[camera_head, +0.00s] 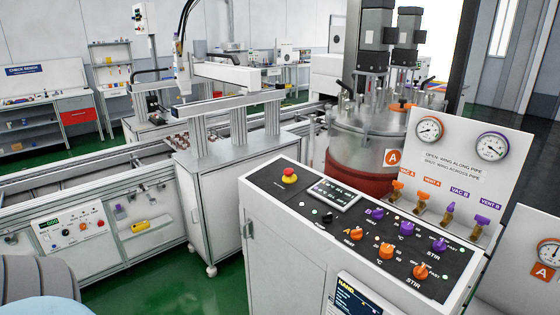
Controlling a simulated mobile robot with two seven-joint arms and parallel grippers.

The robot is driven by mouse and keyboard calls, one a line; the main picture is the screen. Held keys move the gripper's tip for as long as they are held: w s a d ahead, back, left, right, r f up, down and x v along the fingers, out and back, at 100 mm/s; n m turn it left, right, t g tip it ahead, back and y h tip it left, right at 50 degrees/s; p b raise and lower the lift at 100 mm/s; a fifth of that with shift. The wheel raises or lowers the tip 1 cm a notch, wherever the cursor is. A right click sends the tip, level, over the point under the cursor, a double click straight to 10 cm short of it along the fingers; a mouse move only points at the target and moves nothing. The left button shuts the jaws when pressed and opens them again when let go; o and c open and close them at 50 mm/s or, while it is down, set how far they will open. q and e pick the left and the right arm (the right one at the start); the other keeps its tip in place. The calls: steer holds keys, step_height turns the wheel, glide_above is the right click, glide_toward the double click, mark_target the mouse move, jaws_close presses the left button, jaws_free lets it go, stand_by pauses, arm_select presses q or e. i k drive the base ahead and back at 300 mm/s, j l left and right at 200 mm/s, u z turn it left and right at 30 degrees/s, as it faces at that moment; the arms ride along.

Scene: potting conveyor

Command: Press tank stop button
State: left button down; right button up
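The console for the tank stands right of centre, with a tilted black control panel (350,228) on its white cabinet. A red mushroom button on a yellow base (289,175) sits at the panel's upper left and is unobstructed. I take it to be the tank stop button; I cannot read a label for it. I cannot tell whether it is pressed in. Neither gripper is in view.
The panel also holds a small display (333,194), orange knobs (386,251) and purple knobs (376,213). A gauge board (462,158) with valve handles rises behind it. The tank (368,150) stands behind. A conveyor control box (72,227) is left. Green floor is clear between.

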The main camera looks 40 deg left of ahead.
mark_target(288, 173)
steer(key=i+j, duration=0.1)
steer(key=j, duration=0.5)
steer(key=i+j, duration=0.1)
steer(key=j, duration=1.05)
steer(key=i, duration=0.05)
